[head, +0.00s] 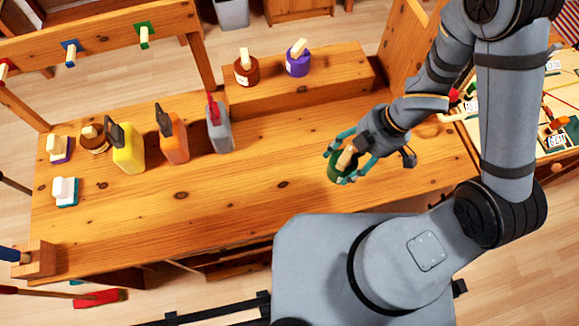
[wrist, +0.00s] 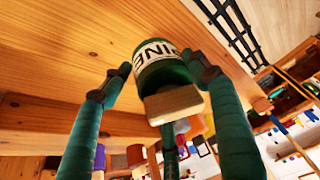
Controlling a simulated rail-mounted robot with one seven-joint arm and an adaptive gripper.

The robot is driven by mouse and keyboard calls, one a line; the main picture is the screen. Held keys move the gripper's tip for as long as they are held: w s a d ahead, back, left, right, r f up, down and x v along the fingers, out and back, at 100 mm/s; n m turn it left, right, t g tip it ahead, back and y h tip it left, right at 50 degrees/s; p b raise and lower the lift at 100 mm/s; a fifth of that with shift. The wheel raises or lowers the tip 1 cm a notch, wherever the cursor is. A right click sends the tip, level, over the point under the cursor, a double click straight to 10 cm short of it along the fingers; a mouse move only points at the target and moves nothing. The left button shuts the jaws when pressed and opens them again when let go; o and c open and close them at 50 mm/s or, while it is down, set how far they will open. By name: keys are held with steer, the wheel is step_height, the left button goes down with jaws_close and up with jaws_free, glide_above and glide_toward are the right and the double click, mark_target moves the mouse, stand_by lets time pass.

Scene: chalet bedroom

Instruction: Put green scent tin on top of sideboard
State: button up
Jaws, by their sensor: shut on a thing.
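The green scent tin (head: 337,168) has a pale wooden block-shaped top and a white label with dark letters in the wrist view (wrist: 160,62). My gripper (head: 343,163) is shut on it, with a green finger on each side of it, as the wrist view also shows (wrist: 160,75). The tin is over the front right of a long wooden top (head: 270,185), which may be the sideboard. It looks held clear of the wood, but the exact gap cannot be told.
A raised wooden shelf (head: 300,90) at the back carries a brown tin (head: 246,72) and a purple tin (head: 297,65). Yellow (head: 128,155), orange (head: 174,145) and grey (head: 219,135) bottles stand left of centre. Smaller items sit at far left. The middle front is clear.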

steer(key=shift+w+a+f+b, duration=0.3)
steer(key=shift+a+f+b, duration=0.25)
steer(key=shift+a+f, duration=1.1)
steer(key=shift+w+a+f+b, duration=0.3)
steer(key=shift+a+f+b, duration=0.3)
steer(key=shift+a+f, duration=1)
steer(key=shift+w+a+f+b, duration=0.3)
steer(key=shift+a+f+b, duration=0.25)
steer(key=shift+a+f, duration=1.1)
steer(key=shift+f, duration=0.15)
steer(key=o, duration=1.5)
steer(key=shift+d, duration=0.1)
steer(key=shift+c, duration=0.2)
steer(key=p+v, duration=0.5)
steer(key=v, duration=0.7)
